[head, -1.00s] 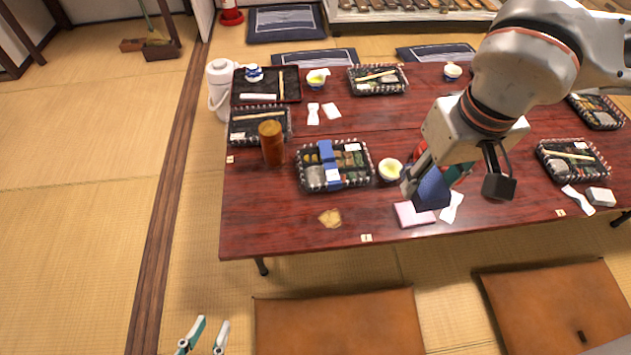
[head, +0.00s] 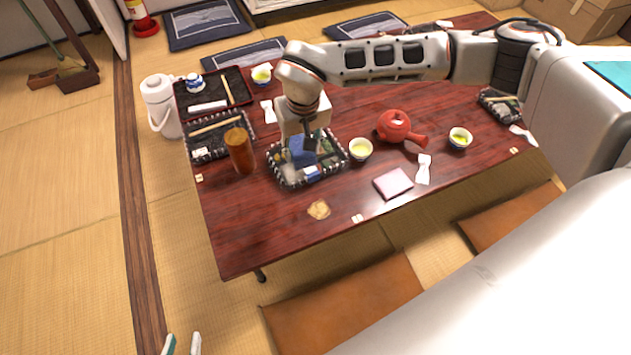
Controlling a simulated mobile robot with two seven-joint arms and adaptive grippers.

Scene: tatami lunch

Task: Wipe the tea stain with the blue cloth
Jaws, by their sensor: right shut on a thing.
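The tea stain (head: 318,210) is a small tan patch on the red-brown table (head: 255,240) near its front edge. My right gripper (head: 302,146) is shut on the blue cloth (head: 301,152). The cloth shows over the bento box (head: 289,178), behind the stain in the picture and apart from it. I cannot tell whether the cloth touches the box. My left gripper (head: 182,345) shows only its fingertips at the bottom edge, spread apart and empty, away from the table.
A brown cylinder (head: 239,152) stands left of the bento box. A tea cup (head: 360,150), a red teapot (head: 397,127) and a pink folded cloth (head: 393,184) are on the right. Table around the stain is clear. Brown cushions (head: 345,305) lie in front.

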